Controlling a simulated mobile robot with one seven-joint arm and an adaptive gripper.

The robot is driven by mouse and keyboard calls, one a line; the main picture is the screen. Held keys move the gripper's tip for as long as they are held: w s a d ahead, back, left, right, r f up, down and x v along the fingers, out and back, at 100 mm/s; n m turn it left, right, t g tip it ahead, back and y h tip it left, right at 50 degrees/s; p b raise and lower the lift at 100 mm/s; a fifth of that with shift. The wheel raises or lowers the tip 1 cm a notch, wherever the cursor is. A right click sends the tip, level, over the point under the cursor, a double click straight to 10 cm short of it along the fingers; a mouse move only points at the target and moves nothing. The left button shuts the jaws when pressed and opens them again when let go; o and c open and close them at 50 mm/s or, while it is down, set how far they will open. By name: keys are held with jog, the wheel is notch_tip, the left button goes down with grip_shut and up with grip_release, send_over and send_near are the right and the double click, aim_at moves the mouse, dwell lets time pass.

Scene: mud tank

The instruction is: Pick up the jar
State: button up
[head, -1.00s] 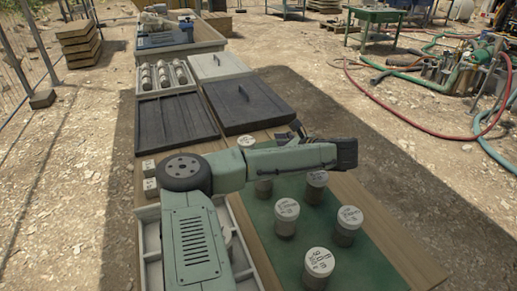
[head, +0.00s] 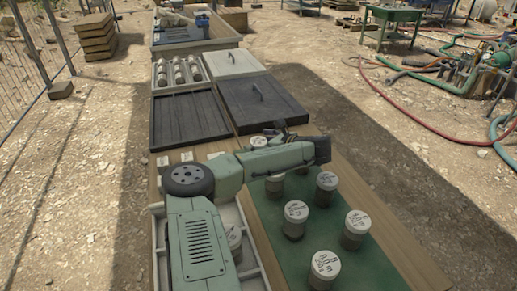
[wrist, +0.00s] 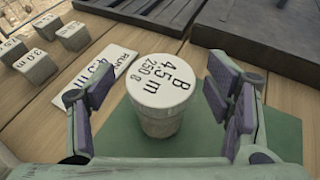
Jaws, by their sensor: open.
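A pale jar with a white lid marked "B 4.5 m 250 g" (wrist: 161,88) stands upright on the green mat (wrist: 120,122) in the wrist view. My gripper (wrist: 163,76) is open, with one purple-padded finger on each side of the jar and a visible gap to both. In the head view my arm partly hides the far end of the mat, where a white jar lid (head: 258,142) shows beside my gripper. Several similar lidded jars, one at the front (head: 324,268), stand nearer on the mat.
A labelled card (wrist: 98,76) lies left of the jar, with small marked blocks (wrist: 36,66) beyond. A dark tray (head: 188,118) and a dark lid with a handle (head: 262,102) lie behind. A pale tray (head: 252,255) sits left of the mat.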

jog(key=shift+w+a+f, duration=0.1)
jog(key=shift+w, duration=0.1)
jog(key=shift+c, duration=0.4)
jog(key=c, duration=1.4)
